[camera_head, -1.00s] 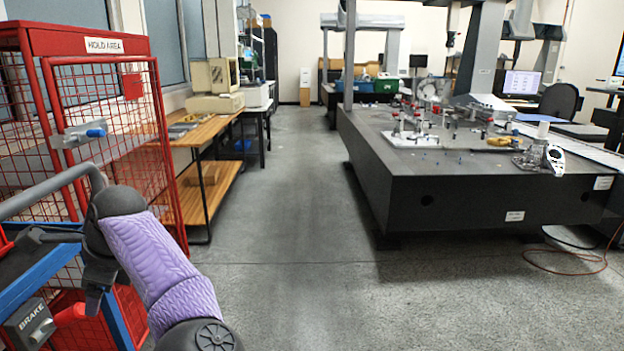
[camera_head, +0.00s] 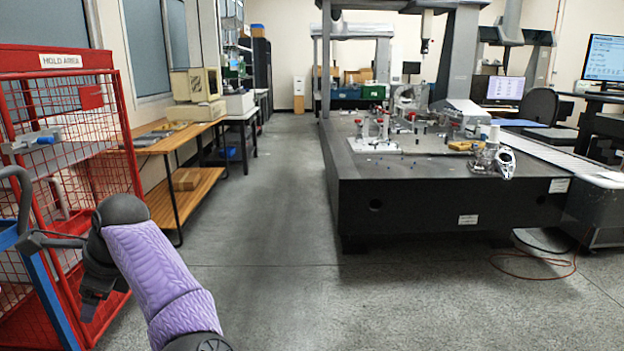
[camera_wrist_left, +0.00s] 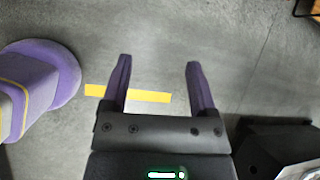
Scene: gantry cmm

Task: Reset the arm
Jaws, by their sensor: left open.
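My left arm comes in from the lower left in the head view, with a purple forearm and a dark wrist. My left gripper (camera_head: 90,303) hangs down from that wrist in front of the red cage and is partly hard to make out. In the left wrist view the two fingers of the left gripper (camera_wrist_left: 158,66) are spread apart with nothing between them. Bare grey floor with a yellow stripe (camera_wrist_left: 150,96) shows beyond them. My right gripper is not in view.
A red mesh cage (camera_head: 85,62) marked HOLD AREA stands close at the left, near my left arm. A wooden bench (camera_head: 160,141) is behind it. A large dark measuring table (camera_head: 420,205) stands at the right. The floor aisle (camera_head: 250,230) between is clear.

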